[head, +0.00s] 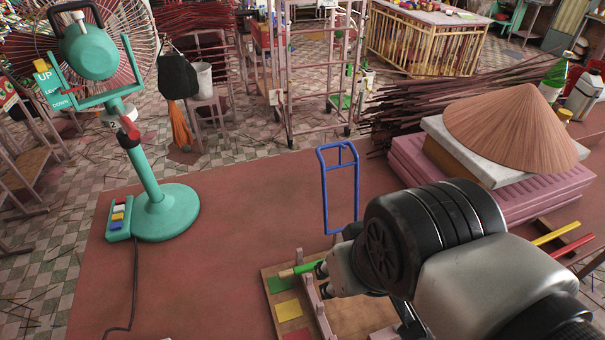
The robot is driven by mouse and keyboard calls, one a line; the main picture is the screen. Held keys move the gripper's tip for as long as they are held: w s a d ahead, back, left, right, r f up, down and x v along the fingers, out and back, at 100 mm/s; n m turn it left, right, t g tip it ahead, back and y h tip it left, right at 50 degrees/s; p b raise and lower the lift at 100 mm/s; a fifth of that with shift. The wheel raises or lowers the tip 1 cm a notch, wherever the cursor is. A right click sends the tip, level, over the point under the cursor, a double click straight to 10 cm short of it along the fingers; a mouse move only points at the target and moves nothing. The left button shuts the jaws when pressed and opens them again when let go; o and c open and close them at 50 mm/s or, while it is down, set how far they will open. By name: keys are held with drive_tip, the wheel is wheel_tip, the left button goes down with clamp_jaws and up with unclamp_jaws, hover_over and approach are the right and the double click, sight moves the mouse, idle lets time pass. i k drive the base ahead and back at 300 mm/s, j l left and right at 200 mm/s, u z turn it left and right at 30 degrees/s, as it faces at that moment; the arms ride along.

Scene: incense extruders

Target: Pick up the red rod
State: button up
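The red rod (572,246) lies at the right edge, beside and below a yellow rod (556,233). Both stick out from behind my arm, and their lower left parts are hidden. My gripper (322,279) is at the lower middle, far to the left of the red rod, over a wooden board (268,306). A green rod (303,268) lies by its dark fingertips, above the board's green square. I cannot tell whether the fingers touch the green rod, nor how far apart they are.
The board bears green (279,284), yellow (288,310) and red (297,335) squares and a wooden rail. A blue frame (340,187) stands behind it. A teal fan (160,205) stands at left. Red floor between is clear.

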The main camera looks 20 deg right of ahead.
sight(573, 245)
drive_tip(key=l+z, duration=0.15)
drive_tip(key=z, duration=1.45)
drive_tip(key=i+l+z, duration=0.15)
drive_tip(key=l, duration=0.25)
drive_tip(key=i+l+z, duration=0.2)
drive_tip(key=l, duration=0.2)
drive_tip(key=i+l+u, duration=0.1)
drive_tip(key=i, duration=0.25)
drive_tip(key=i+l+u, duration=0.1)
drive_tip(key=i+l, duration=0.1)
drive_tip(key=i, duration=0.1)
